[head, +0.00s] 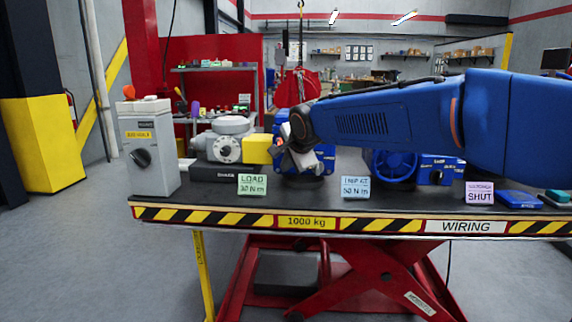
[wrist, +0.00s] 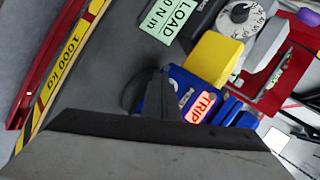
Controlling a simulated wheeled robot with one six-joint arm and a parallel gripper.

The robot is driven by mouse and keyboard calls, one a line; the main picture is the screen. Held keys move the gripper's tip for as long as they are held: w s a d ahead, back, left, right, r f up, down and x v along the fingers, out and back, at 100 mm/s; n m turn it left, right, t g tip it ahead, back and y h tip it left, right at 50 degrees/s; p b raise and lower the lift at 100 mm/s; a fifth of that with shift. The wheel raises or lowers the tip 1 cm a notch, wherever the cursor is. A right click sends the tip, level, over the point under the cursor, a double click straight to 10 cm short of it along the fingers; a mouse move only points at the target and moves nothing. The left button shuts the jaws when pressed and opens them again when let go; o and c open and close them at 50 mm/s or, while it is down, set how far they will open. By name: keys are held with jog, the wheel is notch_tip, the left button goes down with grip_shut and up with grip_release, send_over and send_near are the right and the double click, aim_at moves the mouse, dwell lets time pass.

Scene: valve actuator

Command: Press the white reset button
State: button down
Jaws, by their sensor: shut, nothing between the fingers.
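A blue actuator unit (head: 322,160) stands on the bench, mostly behind my gripper. In the wrist view the blue unit (wrist: 152,98) carries a lit orange-red TRIP sign (wrist: 201,107). Small pale patches show beside the sign, but I cannot tell whether one is the white reset button. My gripper (head: 294,160) is shut and empty, low over the bench in front of the blue unit. Its grey body fills the bottom of the wrist view and hides part of the unit. I cannot tell whether it touches anything.
A grey box (head: 150,150) with a black knob and an orange piece on top stands at the bench's left end. A grey valve body with a yellow block (head: 257,150) is left of my gripper. LOAD (head: 252,185) and SHUT (head: 479,193) cards stand along the front edge.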

jog(key=shift+w, duration=0.15)
jog(key=shift+w, duration=0.25)
jog(key=shift+w, duration=0.45)
dwell(0.8)
jog(key=shift+s, duration=0.9)
jog(key=shift+s, duration=0.1)
jog(key=s, duration=0.4)
jog(key=shift+s, duration=0.4)
dwell(0.6)
